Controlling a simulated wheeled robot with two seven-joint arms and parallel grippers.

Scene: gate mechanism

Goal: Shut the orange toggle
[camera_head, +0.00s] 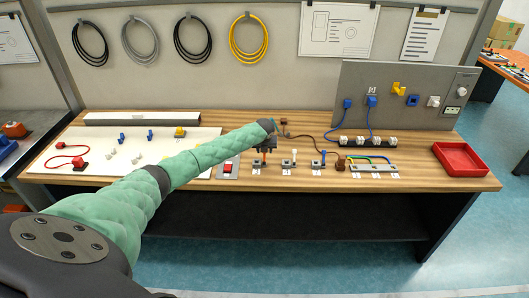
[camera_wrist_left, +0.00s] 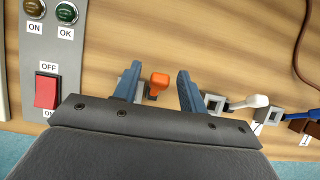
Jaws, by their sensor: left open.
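The orange toggle (camera_wrist_left: 158,82) shows in the left wrist view between the two blue fingers of my left gripper (camera_wrist_left: 157,82). The fingers stand apart on either side of it, with a gap on both sides; its base is partly hidden by the gripper. In the head view, my left gripper (camera_head: 266,148) is above the leftmost of a row of toggle blocks, pointing down, and mostly covers the orange toggle. My right gripper is not in view.
A white toggle (camera_wrist_left: 250,102) and a blue toggle (camera_head: 322,157) stand to the right of the orange one. A red rocker switch (camera_wrist_left: 46,91) on a grey panel is to its left. A red tray (camera_head: 460,160) sits at the bench's right end.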

